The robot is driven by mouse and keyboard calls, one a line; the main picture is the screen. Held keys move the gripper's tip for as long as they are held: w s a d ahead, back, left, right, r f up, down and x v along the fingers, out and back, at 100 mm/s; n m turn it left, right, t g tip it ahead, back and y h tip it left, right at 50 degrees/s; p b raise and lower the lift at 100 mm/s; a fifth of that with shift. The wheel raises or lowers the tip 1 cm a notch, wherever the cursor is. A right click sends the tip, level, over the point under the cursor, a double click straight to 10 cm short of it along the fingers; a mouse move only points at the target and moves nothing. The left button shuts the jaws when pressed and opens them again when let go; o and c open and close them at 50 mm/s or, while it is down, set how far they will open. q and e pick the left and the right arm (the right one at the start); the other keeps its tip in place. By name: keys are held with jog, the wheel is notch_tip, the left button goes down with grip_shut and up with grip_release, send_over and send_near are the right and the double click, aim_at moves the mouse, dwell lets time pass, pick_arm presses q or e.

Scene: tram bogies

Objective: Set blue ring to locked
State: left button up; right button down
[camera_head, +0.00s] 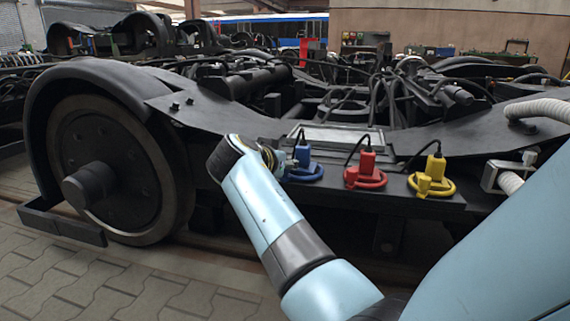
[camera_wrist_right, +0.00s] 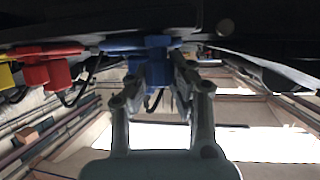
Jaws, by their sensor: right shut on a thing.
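The blue ring (camera_head: 305,174) sits flat around the base of an upright blue plug (camera_head: 302,154) on the dark bogie frame. In the right wrist view, the blue ring (camera_wrist_right: 120,46) shows edge-on at the top, with blue parts below it between my fingers. My right gripper (camera_head: 268,156) reaches the ring from its left side; arm and wrist partly cover it. In the right wrist view, my right gripper (camera_wrist_right: 160,78) has its fingers closed in on the blue part. The exact contact is partly hidden. My left gripper is out of view.
A red plug with a red ring (camera_head: 366,177) and a yellow plug with a yellow ring (camera_head: 432,186) stand to the right on the same ledge. Black cables rise behind them. A large wheel (camera_head: 115,165) is at left. Paved floor (camera_head: 95,285) is clear in front.

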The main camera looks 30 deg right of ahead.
jog(key=c, duration=1.1)
grip_release()
jog(key=shift+a, duration=0.1)
notch_tip(320, 180, up, 10)
jog(key=shift+f, duration=0.1)
